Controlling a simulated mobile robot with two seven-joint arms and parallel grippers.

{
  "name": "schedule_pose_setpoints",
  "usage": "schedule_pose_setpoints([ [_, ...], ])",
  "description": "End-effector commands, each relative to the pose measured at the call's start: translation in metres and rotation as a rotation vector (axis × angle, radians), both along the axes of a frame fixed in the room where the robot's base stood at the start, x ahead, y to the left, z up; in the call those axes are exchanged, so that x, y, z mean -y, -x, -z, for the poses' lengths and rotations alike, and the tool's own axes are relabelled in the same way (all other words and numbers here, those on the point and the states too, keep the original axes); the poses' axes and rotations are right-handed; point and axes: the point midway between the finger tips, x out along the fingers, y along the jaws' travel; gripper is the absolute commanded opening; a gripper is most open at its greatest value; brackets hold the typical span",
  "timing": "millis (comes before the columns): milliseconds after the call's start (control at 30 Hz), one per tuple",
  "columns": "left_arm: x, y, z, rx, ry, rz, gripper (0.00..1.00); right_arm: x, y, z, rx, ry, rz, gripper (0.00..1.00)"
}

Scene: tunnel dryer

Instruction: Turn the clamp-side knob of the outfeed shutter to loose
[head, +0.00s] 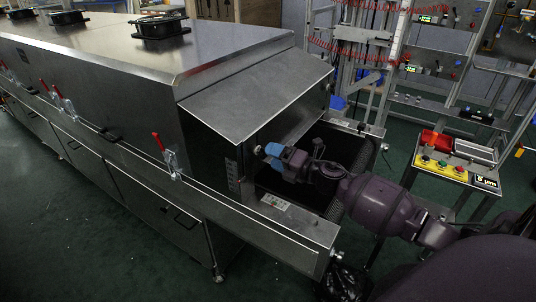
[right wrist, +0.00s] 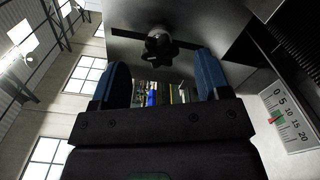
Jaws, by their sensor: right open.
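My right gripper (head: 272,151) reaches in from the right to the dryer's open end, under the sloping hood. Its blue fingers stand apart with nothing between them in the right wrist view (right wrist: 161,82). A black lobed knob (right wrist: 158,48) shows there just beyond the fingertips, roughly centred between them. It sits over a dark slot on a grey metal plate (right wrist: 192,22), apart from the fingers as far as I can tell. In the head view the gripper hides most of the knob area. Whether the knob is tight or loose cannot be told. My left gripper is not in view.
A scale (right wrist: 287,118) marked 0 to 20 with a red and green pointer is at the right of the wrist view. The hood (head: 262,92) overhangs my gripper. A side rail (head: 215,200) with red-handled clamps (head: 168,155) runs along the dryer. A yellow button box (head: 441,167) stands right.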

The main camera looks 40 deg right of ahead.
Motion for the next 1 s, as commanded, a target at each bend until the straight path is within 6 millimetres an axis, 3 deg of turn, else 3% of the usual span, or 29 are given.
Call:
schedule_pose_setpoints([
  [200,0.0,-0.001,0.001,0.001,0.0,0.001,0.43,0.015,0.036,0.002,-0.002,0.0,0.001,0.7],
  [400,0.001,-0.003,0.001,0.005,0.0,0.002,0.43,0.025,0.06,0.001,-0.002,0.0,0.002,0.7],
  [600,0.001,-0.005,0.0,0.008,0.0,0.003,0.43,0.029,0.07,0.0,0.0,0.0,0.0,0.7],
  [1000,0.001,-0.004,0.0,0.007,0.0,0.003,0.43,0.029,0.071,0.0,0.0,0.0,0.0,0.7],
])
